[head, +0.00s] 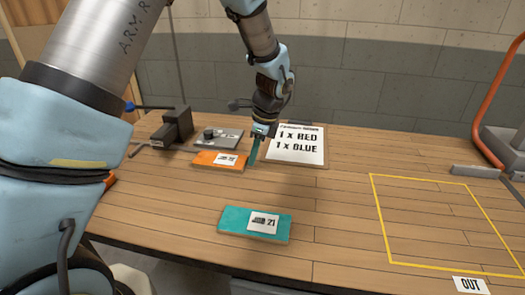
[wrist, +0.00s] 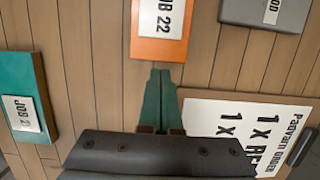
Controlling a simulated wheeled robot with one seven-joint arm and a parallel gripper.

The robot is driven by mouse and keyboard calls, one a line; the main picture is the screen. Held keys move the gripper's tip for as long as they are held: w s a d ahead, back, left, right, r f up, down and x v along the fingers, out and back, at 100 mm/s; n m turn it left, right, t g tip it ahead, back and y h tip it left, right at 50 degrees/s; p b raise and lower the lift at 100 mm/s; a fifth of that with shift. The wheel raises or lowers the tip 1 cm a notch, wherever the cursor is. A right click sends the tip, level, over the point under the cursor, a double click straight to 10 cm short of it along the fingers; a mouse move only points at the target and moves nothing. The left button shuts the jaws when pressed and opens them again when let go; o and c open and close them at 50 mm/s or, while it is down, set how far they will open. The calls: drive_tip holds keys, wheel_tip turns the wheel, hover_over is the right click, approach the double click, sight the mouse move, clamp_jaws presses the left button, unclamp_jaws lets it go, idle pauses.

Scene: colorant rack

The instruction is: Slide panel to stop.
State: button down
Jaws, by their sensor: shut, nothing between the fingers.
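An orange panel (head: 204,161) labelled JOB 22 lies flat on the bench. It also shows at the top of the wrist view (wrist: 146,50). A teal panel (head: 235,217) labelled JOB 21 lies nearer the front edge, and at the left of the wrist view (wrist: 22,72). My gripper (head: 252,162) points down just right of the orange panel. Its green fingers are together and empty; in the wrist view the fingertips (wrist: 160,73) are close to the panel's edge. I cannot tell whether they touch it. I cannot tell which item is the stop.
A grey panel (head: 230,136) lies behind the orange one, beside a dark block (head: 175,128). An order card (head: 310,158) reads 1 x RED, 1 x BLUE. A grey bar (head: 476,171) lies farther back.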

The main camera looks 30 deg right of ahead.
drive_tip(key=shift+w+a, duration=0.1)
drive_tip(key=shift+a, duration=0.05)
drive_tip(key=w+a+p, duration=0.1)
drive_tip(key=w+a, duration=0.3)
drive_tip(key=a, duration=0.1)
drive_tip(key=w+a+p, duration=0.1)
drive_tip(key=w+a, duration=0.4)
drive_tip(key=w+a+p, duration=0.2)
drive_tip(key=w+a, duration=0.2)
drive_tip(key=a, duration=0.2)
drive_tip(key=shift+w, duration=0.3)
drive_tip(key=shift+s+d, duration=0.25)
drive_tip(key=shift+d, duration=0.05)
drive_tip(key=shift+s+d+p, duration=0.3)
drive_tip(key=shift+s+d, duration=0.65)
drive_tip(key=shift+d, duration=0.2)
drive_tip(key=b+v, duration=0.3)
drive_tip(key=v, duration=0.7)
drive_tip(key=s+a+n+h, duration=0.1)
drive_tip(key=s+a+n, duration=0.6)
drive_tip(key=a+n, duration=0.4)
drive_tip(key=s+a+n+h, duration=0.1)
drive_tip(key=s+a+n, duration=0.6)
drive_tip(key=a+n, duration=0.4)
drive_tip(key=r+n, duration=0.1)
drive_tip(key=n, duration=0.1)
drive_tip(key=shift+a+n, duration=0.4)
